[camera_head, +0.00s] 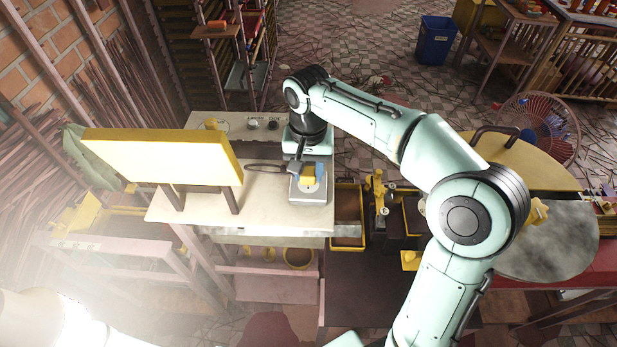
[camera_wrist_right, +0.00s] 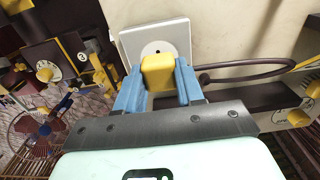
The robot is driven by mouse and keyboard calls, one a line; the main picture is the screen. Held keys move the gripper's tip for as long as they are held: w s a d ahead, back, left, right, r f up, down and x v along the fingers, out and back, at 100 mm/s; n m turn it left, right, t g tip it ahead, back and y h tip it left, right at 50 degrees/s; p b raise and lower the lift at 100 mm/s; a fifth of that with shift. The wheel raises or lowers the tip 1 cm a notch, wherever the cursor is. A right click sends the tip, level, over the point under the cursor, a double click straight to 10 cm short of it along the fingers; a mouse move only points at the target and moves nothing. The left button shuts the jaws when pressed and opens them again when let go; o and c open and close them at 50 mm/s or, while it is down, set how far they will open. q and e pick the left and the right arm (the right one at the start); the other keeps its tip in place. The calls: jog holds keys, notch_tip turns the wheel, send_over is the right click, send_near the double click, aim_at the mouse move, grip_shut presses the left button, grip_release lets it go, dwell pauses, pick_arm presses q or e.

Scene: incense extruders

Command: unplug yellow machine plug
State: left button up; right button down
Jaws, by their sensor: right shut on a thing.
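My right gripper (camera_head: 311,174) reaches down from above and is shut on the yellow plug (camera_head: 308,182). In the right wrist view, the plug (camera_wrist_right: 158,73) sits between the two blue fingers of the gripper (camera_wrist_right: 158,82). A pale square socket plate (camera_wrist_right: 176,38) lies just behind the plug. A round disc with a dark centre shows on it right beside the plug. I cannot tell whether the plug's prongs are in the socket. A dark cable (camera_wrist_right: 247,65) loops to the right of the plug there. My left gripper does not show.
The socket plate rests on a pale tabletop (camera_head: 270,217). A yellow-edged panel (camera_head: 160,160) stands on it to the left. A box with knobs (camera_head: 255,125) is at the back. A yellow round-topped table (camera_head: 545,165) and a fan-like wheel (camera_head: 540,125) are at the right.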

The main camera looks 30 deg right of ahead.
aim_at(308, 172)
jog(key=shift+r, duration=1.25)
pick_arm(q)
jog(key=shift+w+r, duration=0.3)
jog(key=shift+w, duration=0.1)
pick_arm(e)
jog(key=shift+r, duration=0.9)
